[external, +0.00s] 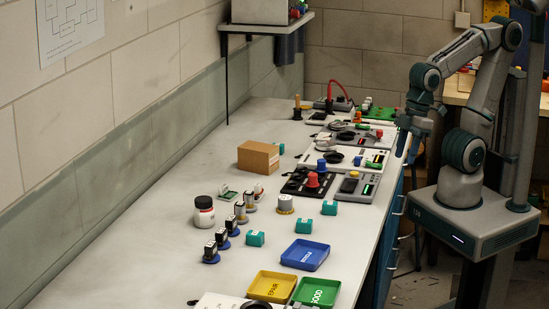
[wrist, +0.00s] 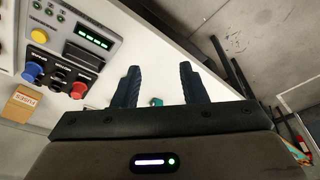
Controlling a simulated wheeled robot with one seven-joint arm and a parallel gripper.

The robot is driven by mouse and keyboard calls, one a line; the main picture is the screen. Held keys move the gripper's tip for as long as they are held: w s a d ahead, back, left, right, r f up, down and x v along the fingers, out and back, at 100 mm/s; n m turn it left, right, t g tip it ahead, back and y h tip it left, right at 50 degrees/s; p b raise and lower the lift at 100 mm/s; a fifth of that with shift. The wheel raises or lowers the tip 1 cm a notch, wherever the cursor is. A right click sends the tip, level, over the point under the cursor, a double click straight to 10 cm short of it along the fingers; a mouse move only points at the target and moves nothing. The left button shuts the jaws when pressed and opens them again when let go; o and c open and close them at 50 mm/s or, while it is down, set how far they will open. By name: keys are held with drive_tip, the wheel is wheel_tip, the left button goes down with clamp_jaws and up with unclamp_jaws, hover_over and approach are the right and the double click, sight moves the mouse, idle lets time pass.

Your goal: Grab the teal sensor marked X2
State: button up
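My gripper (external: 406,152) hangs over the bench's right edge, near the control panels and apart from the sensors. In the wrist view my gripper (wrist: 160,85) is open, with its two dark fingers apart. A small teal thing (wrist: 156,102) shows between them, farther off and partly hidden.
A blue tray (external: 305,255), a yellow tray (external: 272,287) and a green tray (external: 317,292) sit at the near end. A cardboard box (external: 258,158), a white jar (external: 204,212) and several small motors stand left. Panels with knobs (external: 357,188) line the right edge.

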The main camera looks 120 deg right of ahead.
drive_tip(key=shift+o, duration=0.8)
drive_tip(key=w+r+m+p, duration=0.1)
drive_tip(key=w+r+m, duration=0.15)
drive_tip(key=w, duration=0.55)
drive_tip(key=m+g+p, duration=0.3)
drive_tip(key=m+p, duration=0.1)
drive_tip(key=m, duration=0.1)
hover_over(305, 220)
drive_tip(key=w, duration=0.1)
drive_tip(key=f, duration=1.1)
drive_tip(key=shift+a, duration=0.25)
drive_tip(key=f+p, duration=0.1)
drive_tip(key=f, duration=0.1)
drive_tip(key=s+f, duration=0.1)
drive_tip(key=f, duration=0.1)
drive_tip(key=shift+d+p, duration=0.2)
drive_tip(key=shift+p, duration=0.2)
drive_tip(key=shift+w+f, duration=0.1)
drive_tip(key=shift+f, duration=0.45)
drive_tip(key=c, duration=1.1)
